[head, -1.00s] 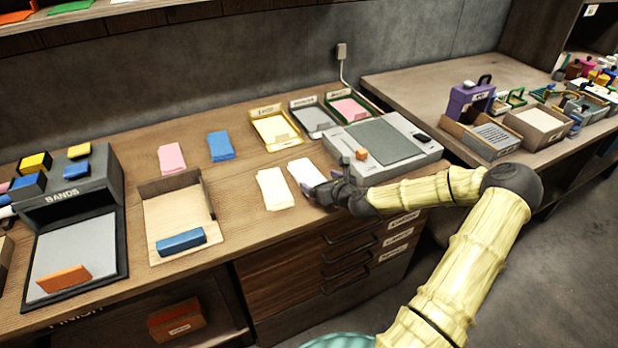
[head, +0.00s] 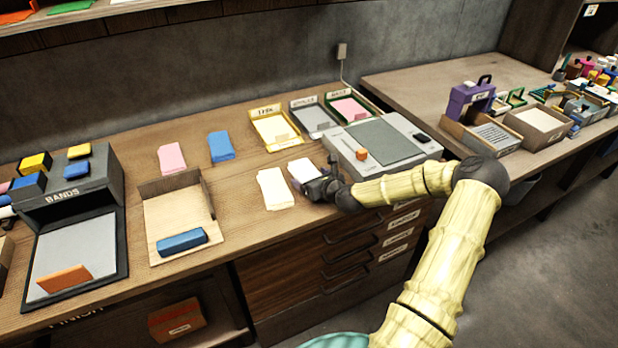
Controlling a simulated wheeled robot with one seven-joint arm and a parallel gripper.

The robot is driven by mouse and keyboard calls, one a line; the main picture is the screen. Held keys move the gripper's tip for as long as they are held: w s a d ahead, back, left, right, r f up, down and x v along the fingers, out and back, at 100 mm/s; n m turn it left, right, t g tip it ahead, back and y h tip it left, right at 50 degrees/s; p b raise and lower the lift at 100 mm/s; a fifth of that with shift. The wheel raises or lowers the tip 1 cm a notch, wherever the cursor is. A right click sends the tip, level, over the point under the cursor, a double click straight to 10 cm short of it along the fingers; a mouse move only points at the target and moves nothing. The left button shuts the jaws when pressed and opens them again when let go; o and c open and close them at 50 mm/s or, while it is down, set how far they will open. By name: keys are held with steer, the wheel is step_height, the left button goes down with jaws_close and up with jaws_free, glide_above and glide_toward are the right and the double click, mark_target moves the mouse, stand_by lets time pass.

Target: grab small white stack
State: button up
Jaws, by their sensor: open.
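The small white stack (head: 302,169) lies on the wooden worktop near its front edge, right of a cream stack. My gripper (head: 316,186) is open at the right end of the white stack. Its dark fingers cover part of that end, and I cannot tell whether the stack lies between them or whether they touch it.
The cream stack (head: 275,188) lies close on the left. A grey device (head: 410,148) with a dark pad stands just behind and right. Pink (head: 171,158) and blue (head: 221,147) stacks lie farther back. A yellow tray (head: 254,118) is behind. Drawers (head: 300,275) sit below the edge.

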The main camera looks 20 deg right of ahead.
steer(key=shift+c, duration=0.2)
steer(key=c, duration=1.1)
steer(key=shift+o, duration=0.2)
step_height(320, 180, up, 10)
steer(key=shift+f+p, duration=0.15)
steer(key=shift+p, duration=0.2)
steer(key=shift+r, duration=0.2)
